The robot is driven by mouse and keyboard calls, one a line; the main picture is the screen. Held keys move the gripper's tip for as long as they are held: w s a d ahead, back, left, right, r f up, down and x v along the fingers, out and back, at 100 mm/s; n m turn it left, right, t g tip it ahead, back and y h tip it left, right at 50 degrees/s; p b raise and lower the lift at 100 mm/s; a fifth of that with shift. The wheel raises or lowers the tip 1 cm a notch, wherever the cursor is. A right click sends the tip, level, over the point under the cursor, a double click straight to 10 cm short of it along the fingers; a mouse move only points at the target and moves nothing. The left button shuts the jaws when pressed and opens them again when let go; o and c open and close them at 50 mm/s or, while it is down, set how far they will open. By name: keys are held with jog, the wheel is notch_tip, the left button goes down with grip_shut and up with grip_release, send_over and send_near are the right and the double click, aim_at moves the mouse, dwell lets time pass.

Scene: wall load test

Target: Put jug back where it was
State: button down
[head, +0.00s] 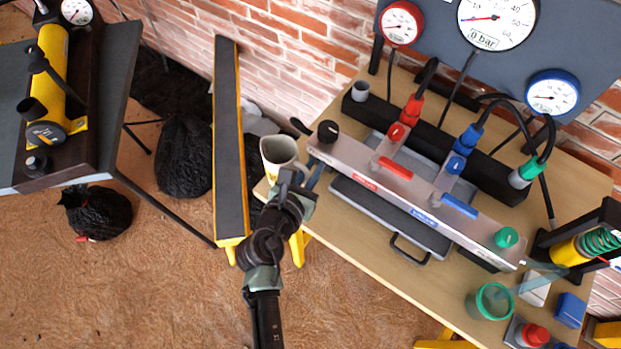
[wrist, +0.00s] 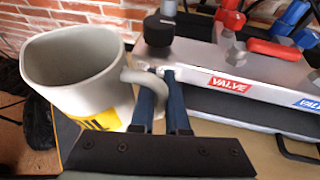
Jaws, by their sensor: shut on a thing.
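The jug (head: 278,150) is pale grey with an open top and a yellow label. It shows at the left end of the wooden table (head: 345,235), beside the silver valve bar (head: 440,205). It fills the left of the wrist view (wrist: 85,80), slightly tilted in that picture. My gripper (head: 311,172) is shut on the jug's handle, its blue fingers (wrist: 162,88) at the handle on the jug's right side. The jug's base is mostly hidden, so I cannot tell whether it touches the table.
A black knob (head: 328,131) on the bar stands close to the jug. Hoses with red, blue and green fittings lie behind. A long dark beam with yellow edges (head: 228,140) stands left of the table. A green cup (head: 490,301) sits at the lower right.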

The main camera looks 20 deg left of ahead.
jog(key=shift+f+b, duration=0.7)
jog(key=shift+f, duration=1.15)
jog(key=shift+f, duration=0.15)
jog(key=c, duration=0.9)
grip_release()
